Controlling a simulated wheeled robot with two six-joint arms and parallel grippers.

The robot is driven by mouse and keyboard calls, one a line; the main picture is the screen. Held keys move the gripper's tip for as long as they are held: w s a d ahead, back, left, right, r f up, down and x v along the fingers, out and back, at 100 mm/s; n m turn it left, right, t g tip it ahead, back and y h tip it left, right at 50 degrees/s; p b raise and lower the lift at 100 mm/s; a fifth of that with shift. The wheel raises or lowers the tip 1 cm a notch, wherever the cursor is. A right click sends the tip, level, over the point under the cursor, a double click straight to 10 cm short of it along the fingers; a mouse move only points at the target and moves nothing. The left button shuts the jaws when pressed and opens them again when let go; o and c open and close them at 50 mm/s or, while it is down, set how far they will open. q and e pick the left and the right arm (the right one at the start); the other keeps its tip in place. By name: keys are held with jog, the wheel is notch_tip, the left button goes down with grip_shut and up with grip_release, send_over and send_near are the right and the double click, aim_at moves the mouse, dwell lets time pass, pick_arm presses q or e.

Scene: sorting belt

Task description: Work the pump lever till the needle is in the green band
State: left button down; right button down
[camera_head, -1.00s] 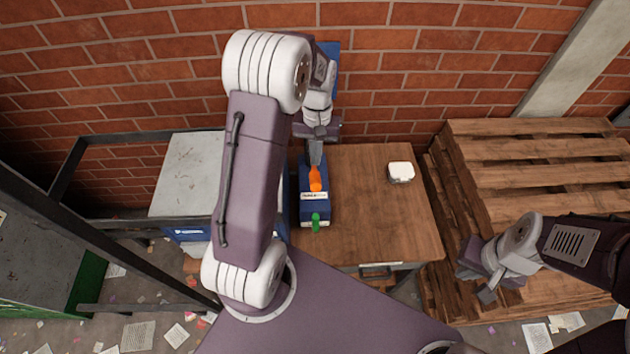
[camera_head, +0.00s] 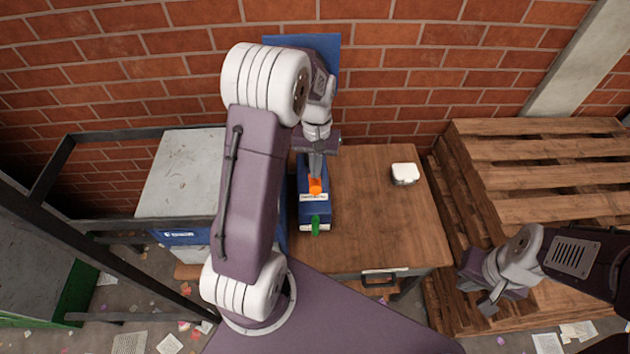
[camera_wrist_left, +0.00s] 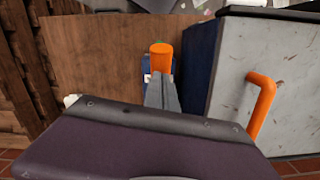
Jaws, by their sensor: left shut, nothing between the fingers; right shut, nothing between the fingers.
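The blue pump box (camera_head: 314,213) stands on the wooden table, with an orange lever (camera_head: 315,187) above it and a green piece (camera_head: 315,226) at its near end. My left gripper (camera_head: 316,174) is shut and empty, its tips right at the lever's far side. In the left wrist view the shut fingers (camera_wrist_left: 161,94) point at the orange lever end (camera_wrist_left: 162,58); I cannot tell whether they touch it. My right gripper (camera_head: 488,306) is shut and empty, low in front of the pallets. No gauge face, needle or green band can be made out.
A blue panel (camera_head: 328,52) stands at the wall, partly behind my left arm. A white box (camera_head: 404,174) sits on the wooden table (camera_head: 385,225), whose right half is otherwise clear. Pallets (camera_head: 560,185) are stacked at right. An orange handle (camera_wrist_left: 263,100) is on the grey cabinet (camera_wrist_left: 265,50).

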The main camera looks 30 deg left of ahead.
pick_arm(q)
notch_tip(320, 180, down, 5)
jog(key=b, duration=0.3)
jog(key=shift+r, duration=0.3)
jog(key=w+p, duration=0.1)
jog(key=w+r+p, duration=0.1)
jog(key=p, duration=0.1)
jog(key=shift+w+a+r, duration=0.15)
jog(key=shift+a+r, duration=0.05)
jog(key=shift+a, duration=0.2)
jog(key=shift+w+a+f, duration=0.1)
jog(key=shift+w, duration=0.1)
jog(key=shift+f, duration=0.1)
